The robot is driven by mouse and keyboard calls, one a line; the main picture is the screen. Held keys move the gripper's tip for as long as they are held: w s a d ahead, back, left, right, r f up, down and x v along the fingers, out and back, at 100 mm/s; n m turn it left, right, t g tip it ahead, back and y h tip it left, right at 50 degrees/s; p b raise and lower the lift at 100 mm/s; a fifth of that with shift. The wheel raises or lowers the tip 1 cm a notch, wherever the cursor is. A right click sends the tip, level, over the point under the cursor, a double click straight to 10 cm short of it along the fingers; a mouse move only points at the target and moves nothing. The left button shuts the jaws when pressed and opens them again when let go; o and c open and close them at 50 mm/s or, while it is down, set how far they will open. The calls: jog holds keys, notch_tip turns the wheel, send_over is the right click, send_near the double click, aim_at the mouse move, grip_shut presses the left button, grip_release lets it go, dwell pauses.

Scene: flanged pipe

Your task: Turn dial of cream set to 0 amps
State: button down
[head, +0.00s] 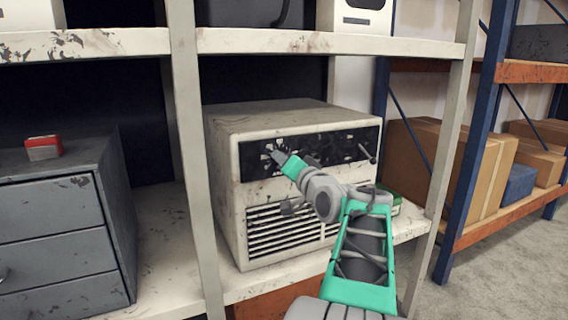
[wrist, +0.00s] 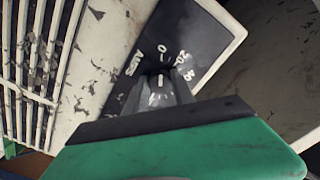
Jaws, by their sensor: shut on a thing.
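The cream set (head: 226,150) is a worn box on the shelf, with a black front panel (head: 340,145) and a vent grille below. My gripper (head: 275,152) reaches the left end of that panel. In the wrist view my gripper (wrist: 160,88) is shut on a dark dial (wrist: 160,80), which its fingers partly hide. A white mark on the dial points up, roughly towards the printed 0 (wrist: 165,48). Further numbers, the first like 20, run to the right of the 0. AMPS (wrist: 133,60) is printed on the left.
A shelf post (head: 192,150) stands left of the set, and a grey drawer cabinet (head: 60,210) with a red box (head: 43,148) on it lies beyond. Another post (head: 455,150) and cardboard boxes (head: 485,170) are on the right. An upper shelf (head: 320,43) runs above.

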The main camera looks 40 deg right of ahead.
jog(key=c, duration=1.1)
grip_release()
jog(key=shift+o, duration=0.2)
jog(key=v, duration=0.7)
jog(key=shift+s+a, duration=0.2)
jog(key=shift+s, duration=0.2)
